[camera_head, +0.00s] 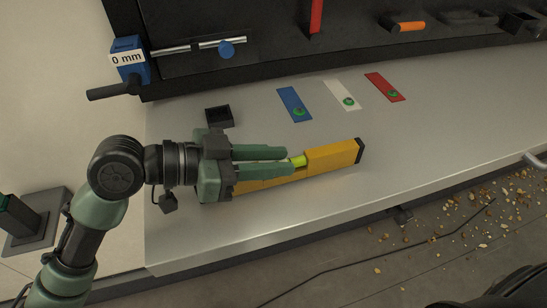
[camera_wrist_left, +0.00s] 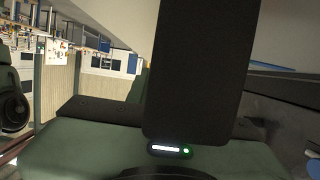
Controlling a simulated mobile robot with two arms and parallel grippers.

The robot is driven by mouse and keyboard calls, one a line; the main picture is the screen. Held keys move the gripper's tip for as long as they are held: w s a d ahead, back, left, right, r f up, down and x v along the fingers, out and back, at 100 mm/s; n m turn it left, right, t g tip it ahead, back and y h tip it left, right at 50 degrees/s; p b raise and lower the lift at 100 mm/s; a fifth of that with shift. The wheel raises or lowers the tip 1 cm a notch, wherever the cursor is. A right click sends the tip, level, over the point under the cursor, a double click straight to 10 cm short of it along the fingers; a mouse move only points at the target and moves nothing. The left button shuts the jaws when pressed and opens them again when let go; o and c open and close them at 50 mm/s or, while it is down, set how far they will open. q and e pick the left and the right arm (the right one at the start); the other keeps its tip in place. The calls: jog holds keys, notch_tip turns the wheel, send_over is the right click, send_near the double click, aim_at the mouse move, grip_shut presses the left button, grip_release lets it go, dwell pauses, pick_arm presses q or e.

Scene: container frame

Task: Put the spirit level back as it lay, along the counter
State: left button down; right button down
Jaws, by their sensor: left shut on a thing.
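The yellow spirit level (camera_head: 330,155) has a dark end cap and a green vial window near its middle. In the head view it lies over the grey counter (camera_head: 400,135), slanting slightly up to the right, roughly along the counter. I cannot tell whether it touches the surface. My left gripper (camera_head: 300,160) is shut on the level, its green fingers along the level's left half and hiding part of it. In the left wrist view a dark block fills the middle and the level cannot be made out. My right gripper is not in view.
Blue (camera_head: 294,104), white (camera_head: 342,95) and red (camera_head: 385,87) strips, each with a green round piece, lie behind the level. A small black tray (camera_head: 219,116) stands behind my gripper. A blue vise-like device (camera_head: 129,58) is at the back left. The counter's right part is clear.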

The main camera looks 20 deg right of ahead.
pick_arm(q)
jog(key=shift+f+b, duration=0.5)
jog(key=shift+f, duration=0.05)
dwell(0.4)
jog(key=c, duration=1.1)
grip_release()
jog(key=shift+c, duration=0.2)
